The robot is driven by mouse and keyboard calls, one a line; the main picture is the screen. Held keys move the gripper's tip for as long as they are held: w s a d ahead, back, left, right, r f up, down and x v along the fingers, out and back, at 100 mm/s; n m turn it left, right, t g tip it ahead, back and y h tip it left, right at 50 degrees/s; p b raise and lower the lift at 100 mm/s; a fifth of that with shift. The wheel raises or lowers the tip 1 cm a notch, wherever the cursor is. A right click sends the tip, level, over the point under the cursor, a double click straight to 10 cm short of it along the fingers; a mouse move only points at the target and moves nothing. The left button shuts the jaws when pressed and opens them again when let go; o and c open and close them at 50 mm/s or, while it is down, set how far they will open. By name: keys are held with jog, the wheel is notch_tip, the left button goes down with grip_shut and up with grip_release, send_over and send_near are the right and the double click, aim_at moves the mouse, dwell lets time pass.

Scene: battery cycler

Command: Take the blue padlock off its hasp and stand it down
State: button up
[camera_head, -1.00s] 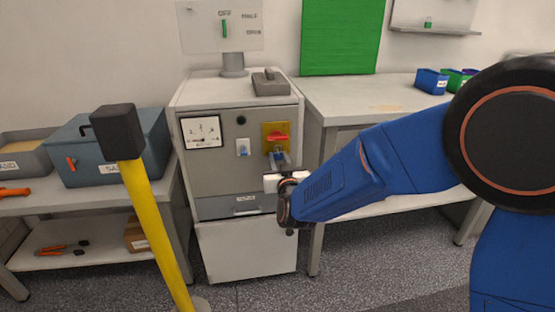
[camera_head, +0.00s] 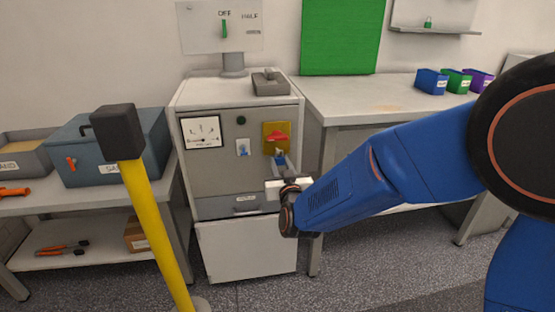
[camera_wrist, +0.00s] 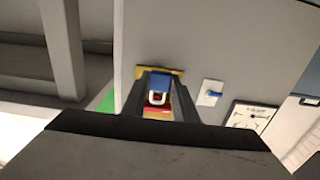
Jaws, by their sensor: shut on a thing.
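The blue padlock (camera_wrist: 160,86) sits between my two fingers in the wrist view, with its pale shackle (camera_wrist: 157,99) toward the red switch handle. In the head view the padlock (camera_head: 280,155) is a small blue patch just below the red handle (camera_head: 277,137) on its yellow plate (camera_head: 267,129). My gripper (camera_head: 281,165) is shut on the padlock in front of the cabinet; the fingers also show in the wrist view (camera_wrist: 167,93). The hasp is too small to make out, and I cannot tell whether the shackle is still through it.
The grey cabinet (camera_head: 222,170) carries a dial meter (camera_head: 200,132), a small blue switch (camera_head: 242,147) and a grey box (camera_head: 269,84) on top. A bench (camera_head: 375,100) with coloured bins stands right. A yellow post (camera_head: 157,235) with a black head stands in front, left.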

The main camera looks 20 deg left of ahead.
aim_at(280, 162)
jog(key=shift+v, duration=1.9)
